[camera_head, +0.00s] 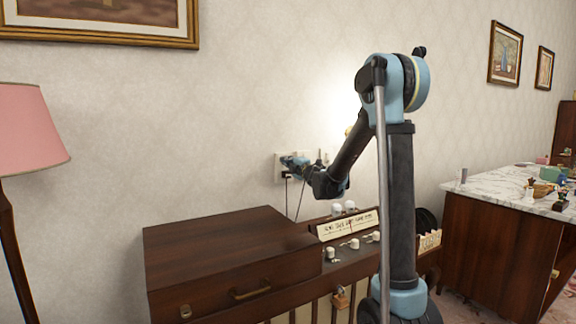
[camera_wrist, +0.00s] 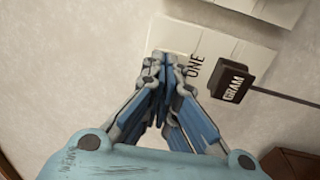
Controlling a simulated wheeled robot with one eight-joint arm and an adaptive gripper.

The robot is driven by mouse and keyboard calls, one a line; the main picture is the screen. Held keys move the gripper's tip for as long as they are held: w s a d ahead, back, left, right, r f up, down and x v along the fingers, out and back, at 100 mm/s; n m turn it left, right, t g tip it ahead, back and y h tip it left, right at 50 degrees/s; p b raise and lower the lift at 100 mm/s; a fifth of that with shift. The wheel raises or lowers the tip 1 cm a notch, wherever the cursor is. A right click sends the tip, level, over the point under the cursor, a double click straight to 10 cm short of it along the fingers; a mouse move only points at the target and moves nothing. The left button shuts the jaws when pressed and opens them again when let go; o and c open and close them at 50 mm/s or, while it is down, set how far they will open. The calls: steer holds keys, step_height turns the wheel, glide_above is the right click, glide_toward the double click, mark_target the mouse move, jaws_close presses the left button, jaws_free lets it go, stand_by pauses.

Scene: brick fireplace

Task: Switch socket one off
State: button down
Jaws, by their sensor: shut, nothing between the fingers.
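Socket one is a pale wall plate (camera_wrist: 200,38) marked "ONE" in the wrist view, and it also shows on the wall in the head view (camera_head: 279,168). A dark plug (camera_wrist: 231,82) marked "GRAM" sits at its right, with a cord leading off right. In the head view my gripper (camera_head: 290,162) is at the plate.
A second pale plate (camera_wrist: 262,8) is at the top right of the wrist view. A wooden cabinet (camera_head: 220,248) stands below the sockets, beside a panel with white knobs and a paper label (camera_head: 347,226). A pink lamp (camera_head: 28,130) stands left, a marble-topped counter (camera_head: 500,186) right.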

steer(key=shift+w+a+r, duration=0.2)
steer(key=shift+w, duration=0.1)
steer(key=r+v, duration=0.3)
steer(key=v, duration=1)
steer(key=shift+s+d, duration=0.35)
steer(key=shift+s, duration=0.05)
